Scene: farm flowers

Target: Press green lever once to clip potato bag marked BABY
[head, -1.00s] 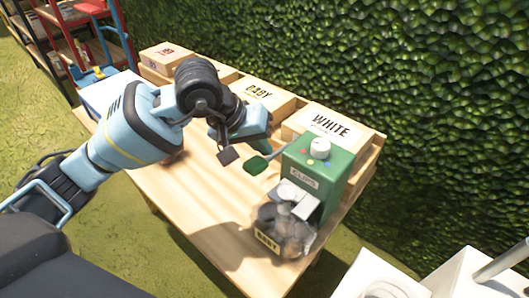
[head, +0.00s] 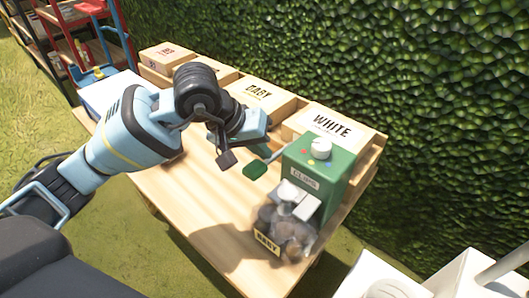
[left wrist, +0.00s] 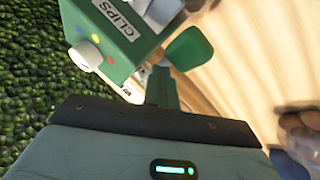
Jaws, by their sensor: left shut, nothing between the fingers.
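The green clip machine (head: 318,168), labelled CLIPS, stands at the near right end of the wooden table. Its green lever (head: 255,170) sticks out to the left and ends in a flat paddle. The potato bag (head: 280,232) with a BABY tag sits at the front of the machine. My left gripper (head: 228,159) is shut and empty, just left of the lever paddle. In the left wrist view the lever paddle (left wrist: 188,55) and the machine (left wrist: 112,35) lie beyond the dark gripper edge. I cannot tell whether the gripper touches the lever. My right gripper is not in view.
Boxes marked BABY (head: 258,92) and WHITE (head: 330,128) stand along the back of the table (head: 185,205). A hedge (head: 400,70) rises behind. The table's front left part is clear. A red shelf rack (head: 75,35) stands at the far left.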

